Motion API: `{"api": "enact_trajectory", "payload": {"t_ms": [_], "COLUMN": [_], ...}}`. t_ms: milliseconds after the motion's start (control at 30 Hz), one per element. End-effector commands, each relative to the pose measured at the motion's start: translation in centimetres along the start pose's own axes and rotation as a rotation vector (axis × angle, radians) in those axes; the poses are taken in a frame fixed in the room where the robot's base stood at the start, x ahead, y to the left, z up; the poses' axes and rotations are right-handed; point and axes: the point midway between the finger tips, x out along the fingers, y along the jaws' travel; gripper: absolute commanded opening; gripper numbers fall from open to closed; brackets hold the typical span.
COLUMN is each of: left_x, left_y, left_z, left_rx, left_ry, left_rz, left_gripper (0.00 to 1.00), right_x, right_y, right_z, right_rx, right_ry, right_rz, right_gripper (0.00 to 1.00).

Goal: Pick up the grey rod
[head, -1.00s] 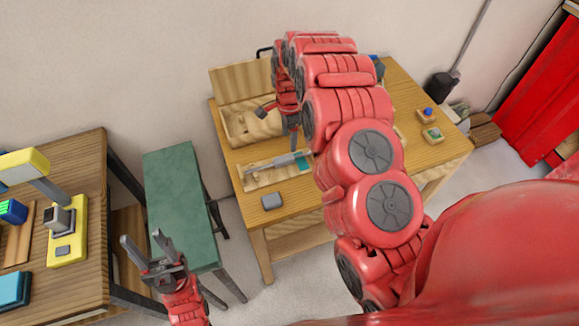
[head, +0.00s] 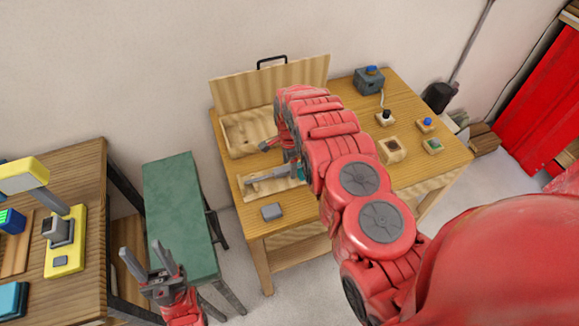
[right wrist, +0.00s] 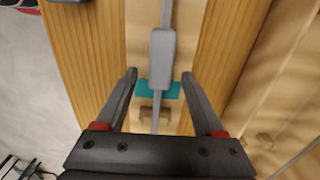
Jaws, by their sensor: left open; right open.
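The grey rod (right wrist: 162,60) has a thick grey middle and thin ends. It lies over a pale wooden tray (head: 253,193) on the right-hand table, above a teal piece (right wrist: 173,90). My right gripper (right wrist: 159,76) is open, its fingers on either side of the rod, with gaps showing on both sides. Whether the fingertips are level with the rod I cannot tell. In the head view the right arm partly covers the rod and tray. My left gripper (head: 141,247) is open and empty, in front of the green bench.
An open wooden box (head: 238,134) with a raised lid stands behind the tray. A small grey block (head: 271,211) sits near the table's front edge. Several small devices, including a grey box with a blue top (head: 370,80), stand to the right. A green bench (head: 178,205) stands to the left.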

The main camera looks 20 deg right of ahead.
Motion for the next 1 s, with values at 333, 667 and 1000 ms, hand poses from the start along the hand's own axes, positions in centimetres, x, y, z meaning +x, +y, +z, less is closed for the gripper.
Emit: {"api": "enact_trajectory", "payload": {"t_ms": [333, 667, 1000], "left_x": [0.04, 0.05, 0.04], "left_y": [0.00, 0.00, 0.00], "left_z": [0.00, 0.00, 0.00], "left_rx": [0.000, 0.000, 0.000], "left_ry": [0.000, 0.000, 0.000], "left_rz": [0.000, 0.000, 0.000], "left_gripper": [0.50, 0.50, 0.50], "right_x": [0.16, 0.15, 0.13], "right_y": [-0.01, 0.00, -0.01], "right_z": [0.00, 0.00, -0.01], "right_rx": [0.000, 0.000, 0.000], "right_ry": [0.000, 0.000, 0.000], "right_rz": [0.000, 0.000, 0.000], "right_gripper": [0.59, 0.00, 0.00]}}
